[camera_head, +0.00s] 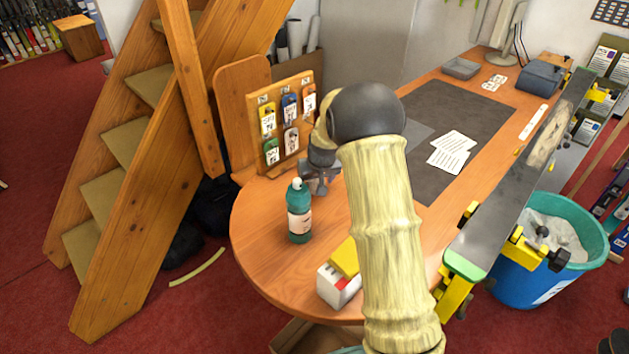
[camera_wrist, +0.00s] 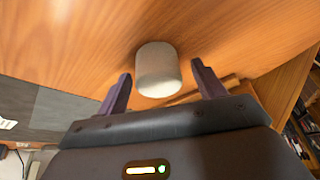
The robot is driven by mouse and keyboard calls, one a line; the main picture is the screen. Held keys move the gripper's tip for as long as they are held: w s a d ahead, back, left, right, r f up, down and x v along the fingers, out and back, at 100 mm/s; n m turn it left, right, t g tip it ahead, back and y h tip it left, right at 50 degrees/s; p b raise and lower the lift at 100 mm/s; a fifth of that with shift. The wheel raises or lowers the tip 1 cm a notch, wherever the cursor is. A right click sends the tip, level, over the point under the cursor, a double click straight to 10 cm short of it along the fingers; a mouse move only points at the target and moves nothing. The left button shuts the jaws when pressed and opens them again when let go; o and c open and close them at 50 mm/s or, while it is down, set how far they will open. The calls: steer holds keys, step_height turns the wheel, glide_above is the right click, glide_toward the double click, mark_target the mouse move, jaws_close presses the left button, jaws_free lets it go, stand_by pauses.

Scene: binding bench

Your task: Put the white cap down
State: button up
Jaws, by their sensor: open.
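The white cap (camera_wrist: 157,72) is a plain, pale, rounded cylinder in the wrist view. It appears to stand on the wooden table top, between the two dark fingers of my gripper (camera_wrist: 161,74). The fingers are spread, with a gap on each side of the cap. In the head view my gripper (camera_head: 318,186) is low over the table, by the tag board and behind the green bottle. I cannot make out the cap there; my gripper and arm likely hide it.
The green bottle (camera_head: 299,222) stands close in front of my gripper. The tag board (camera_head: 278,122) stands behind it. A white box with a yellow top (camera_head: 338,289) is near the front edge of the table (camera_head: 262,258). A dark mat (camera_head: 450,110) lies to the right.

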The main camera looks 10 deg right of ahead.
steer(key=b+v, duration=0.1)
steer(key=v, duration=1)
steer(key=shift+r, duration=0.25)
steer(key=shift+d, duration=0.1)
